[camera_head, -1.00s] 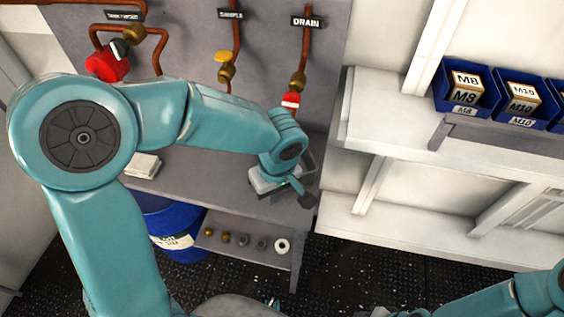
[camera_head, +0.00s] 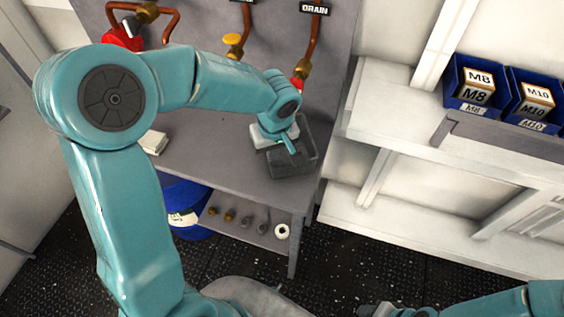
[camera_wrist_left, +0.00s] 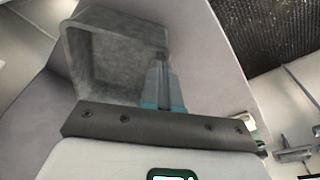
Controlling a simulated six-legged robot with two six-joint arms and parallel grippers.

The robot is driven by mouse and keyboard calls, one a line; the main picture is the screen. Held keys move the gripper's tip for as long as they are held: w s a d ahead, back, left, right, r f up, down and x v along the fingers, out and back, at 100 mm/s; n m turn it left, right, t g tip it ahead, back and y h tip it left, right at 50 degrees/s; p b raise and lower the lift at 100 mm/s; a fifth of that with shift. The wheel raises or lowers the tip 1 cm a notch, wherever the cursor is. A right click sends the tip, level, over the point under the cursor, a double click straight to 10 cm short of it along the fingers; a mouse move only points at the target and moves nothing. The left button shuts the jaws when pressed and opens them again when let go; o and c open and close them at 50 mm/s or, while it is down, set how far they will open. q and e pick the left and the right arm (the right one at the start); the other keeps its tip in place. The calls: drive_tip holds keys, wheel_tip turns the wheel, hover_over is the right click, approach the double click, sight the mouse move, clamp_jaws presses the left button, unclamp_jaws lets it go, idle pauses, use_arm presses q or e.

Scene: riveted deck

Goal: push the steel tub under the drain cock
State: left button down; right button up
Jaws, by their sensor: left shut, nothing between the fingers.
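The steel tub (camera_head: 293,165) is a dark grey open box on the grey bench, near its right end. It also shows in the left wrist view (camera_wrist_left: 95,55), with its open side facing me. The drain cock (camera_head: 304,68) has a brass body and a red handle, on the copper pipe under the DRAIN sign (camera_head: 314,9), above and behind the tub. My left gripper (camera_head: 292,150) is shut and empty at the tub. Its fingers (camera_wrist_left: 160,62) overlap the tub's right part in the wrist view; I cannot tell whether they touch it. My right gripper (camera_head: 375,310) barely shows at the bottom edge.
A pale folded cloth (camera_head: 154,142) lies on the bench's left. A yellow-handled cock (camera_head: 233,40) is left of the drain. A lower shelf (camera_head: 250,228) holds several small fittings; a blue drum (camera_head: 185,205) stands beside it. Blue bins (camera_head: 478,83) sit on the white shelf at right.

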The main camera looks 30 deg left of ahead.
use_arm(q)
drive_tip(key=w+a, duration=0.2)
drive_tip(key=shift+a+r+p, duration=0.1)
drive_tip(key=shift+a+p, duration=0.3)
drive_tip(key=shift+f+p, duration=0.3)
drive_tip(key=shift+f, duration=0.25)
drive_tip(key=shift+w+f+b, duration=0.1)
drive_tip(key=shift+f+b, duration=0.4)
drive_tip(key=shift+b, duration=0.3)
drive_tip(key=shift+s+d+r, duration=0.1)
drive_tip(key=shift+s+d, duration=0.1)
use_arm(e)
drive_tip(key=shift+s+a+r, duration=0.1)
drive_tip(key=shift+s+r, duration=0.05)
